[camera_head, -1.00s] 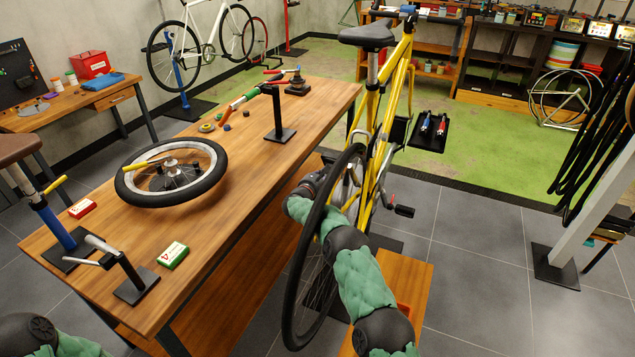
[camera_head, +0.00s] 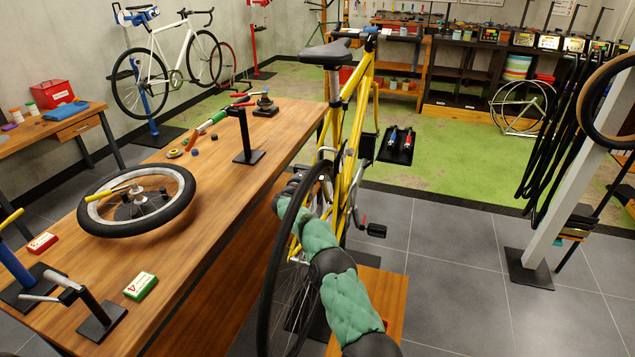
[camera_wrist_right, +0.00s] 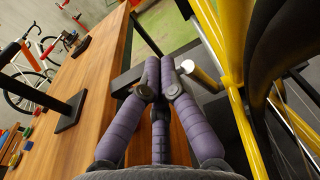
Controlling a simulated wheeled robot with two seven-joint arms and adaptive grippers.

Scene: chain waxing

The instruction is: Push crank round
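The yellow bicycle (camera_head: 347,150) stands upright beyond my right arm, its near wheel (camera_head: 268,270) closest to me. Its crank (camera_head: 362,222) shows low on the right side of the frame, with a black pedal (camera_head: 376,231) at its outer end. My right arm reaches past the near wheel, and its hand is mostly hidden behind the wheel in the head view. In the right wrist view my right gripper (camera_wrist_right: 160,68) has its purple fingertips together, with nothing visible between them. The yellow frame (camera_wrist_right: 232,40) is beside it on the right. My left gripper is out of view.
The wooden workbench (camera_head: 215,215) lies left of the bicycle, with a loose wheel (camera_head: 180,215), a black stand (camera_head: 247,156) and small boxes. In the right wrist view a dark bar (camera_wrist_right: 128,82) and a pale round part (camera_wrist_right: 187,67) are close behind the fingers.

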